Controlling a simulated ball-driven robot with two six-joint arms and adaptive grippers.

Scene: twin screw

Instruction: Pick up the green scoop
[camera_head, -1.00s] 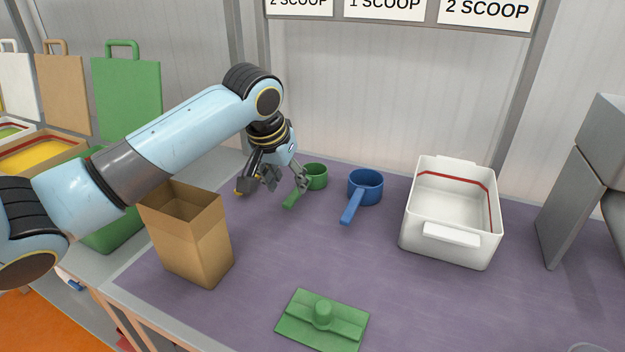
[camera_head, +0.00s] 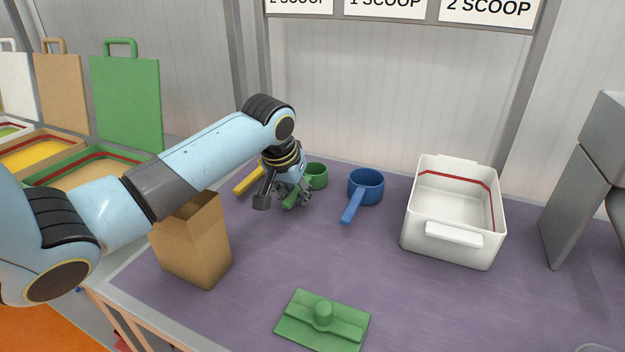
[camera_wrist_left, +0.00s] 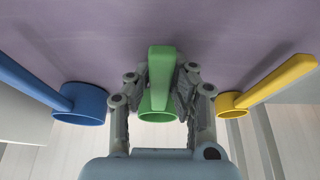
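The green scoop (camera_head: 316,176) sits on the purple table mat, its handle pointing toward the front left. My left gripper (camera_head: 284,200) is over that handle, with one finger on each side. In the left wrist view the green scoop (camera_wrist_left: 162,62) has its handle between the fingers of my left gripper (camera_wrist_left: 166,82). The fingers look spread, with narrow gaps beside the handle; contact is not clear. The gripper partly hides the handle in the head view and part of the cup in the wrist view. My right gripper is not in view.
A blue scoop (camera_head: 366,186) stands to the right and a yellow scoop (camera_head: 249,181) to the left. The mat's middle is clear.

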